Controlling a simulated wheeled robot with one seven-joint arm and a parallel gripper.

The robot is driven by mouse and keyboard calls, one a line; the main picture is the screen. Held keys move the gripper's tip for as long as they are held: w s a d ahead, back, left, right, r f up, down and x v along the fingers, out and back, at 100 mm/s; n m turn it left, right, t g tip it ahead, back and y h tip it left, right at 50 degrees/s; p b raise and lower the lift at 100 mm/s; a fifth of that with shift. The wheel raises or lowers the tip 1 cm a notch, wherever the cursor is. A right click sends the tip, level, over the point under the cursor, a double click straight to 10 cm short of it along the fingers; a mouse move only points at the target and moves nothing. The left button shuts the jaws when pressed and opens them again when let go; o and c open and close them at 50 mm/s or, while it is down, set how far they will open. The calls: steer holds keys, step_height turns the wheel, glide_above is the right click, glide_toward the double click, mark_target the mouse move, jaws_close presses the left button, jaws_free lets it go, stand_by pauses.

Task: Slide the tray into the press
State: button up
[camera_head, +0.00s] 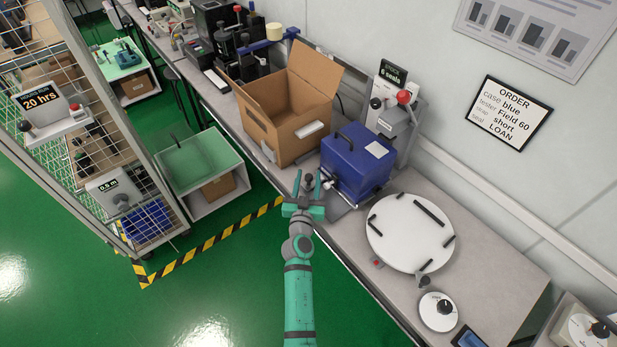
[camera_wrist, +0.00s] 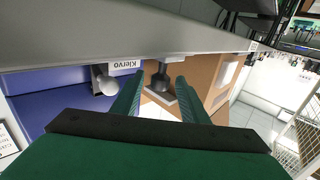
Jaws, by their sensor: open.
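The press (camera_head: 398,125), a grey stand with a red ball on its lever, is on the bench behind a blue case (camera_head: 357,165). The blue case also fills the left of the wrist view (camera_wrist: 60,100). I cannot clearly make out the tray; a grey plate (camera_head: 345,215) shows low beside the case, partly hidden. My gripper (camera_head: 307,182) is open at the bench's front edge, left of the case. A dark knob (camera_head: 309,182) shows between the fingers; in the wrist view a grey knob (camera_wrist: 162,77) also appears between the fingertips. Contact cannot be told.
An open cardboard box (camera_head: 285,130) stands left of the case. A white round turntable (camera_head: 410,235) with black bars is to the right, with a dial (camera_head: 438,311) in front. A wire cage (camera_head: 110,130) and a low cart (camera_head: 200,165) stand left.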

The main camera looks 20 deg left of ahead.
steer(key=v, duration=1)
steer(key=w+a+m, duration=0.1)
steer(key=w+m, duration=0.2)
steer(key=m, duration=0.9)
steer(key=w+a+m, duration=0.1)
steer(key=w+m, duration=0.3)
steer(key=m, duration=0.8)
steer(key=w+a+m, duration=0.1)
steer(key=w+m, duration=0.2)
steer(key=m, duration=0.9)
steer(key=shift+w+r, duration=0.2)
steer(key=shift+c, duration=0.6)
